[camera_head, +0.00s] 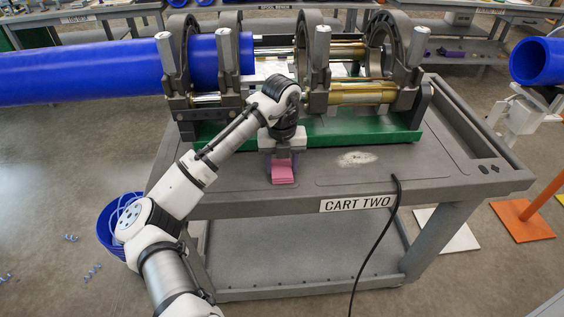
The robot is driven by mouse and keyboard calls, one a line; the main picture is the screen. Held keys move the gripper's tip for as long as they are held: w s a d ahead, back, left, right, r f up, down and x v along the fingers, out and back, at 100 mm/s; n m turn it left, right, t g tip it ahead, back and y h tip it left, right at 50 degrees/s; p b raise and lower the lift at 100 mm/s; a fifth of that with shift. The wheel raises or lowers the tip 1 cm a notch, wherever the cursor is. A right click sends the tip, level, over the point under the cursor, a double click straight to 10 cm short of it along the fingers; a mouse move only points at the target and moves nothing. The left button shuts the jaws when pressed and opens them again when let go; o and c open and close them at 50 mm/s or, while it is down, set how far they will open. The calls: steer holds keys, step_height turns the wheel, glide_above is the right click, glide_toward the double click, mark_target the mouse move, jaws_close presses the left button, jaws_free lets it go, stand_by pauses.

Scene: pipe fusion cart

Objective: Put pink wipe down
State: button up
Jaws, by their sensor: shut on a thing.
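The pink wipe (282,172) is a small folded pink block near the front edge of the cart top, just left of the middle. My gripper (282,158) points down from above and is shut on the pink wipe. The wipe is at or very near the grey cart top (345,182); I cannot tell whether it touches. The upper part of the wipe is hidden by my gripper.
The fusion machine (318,70) on its green base stands right behind my gripper, clamping a long blue pipe (90,70). A whitish smudge marks the cart top to the right. A black cable (378,235) hangs over the front edge. A blue bucket (112,225) stands lower left.

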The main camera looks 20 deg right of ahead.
mark_target(282, 168)
steer(key=shift+f, duration=0.2)
steer(key=o, duration=1)
steer(key=shift+o, duration=0.2)
steer(key=shift+r, duration=0.2)
step_height(282, 168, up, 12)
steer(key=shift+s, duration=0.1)
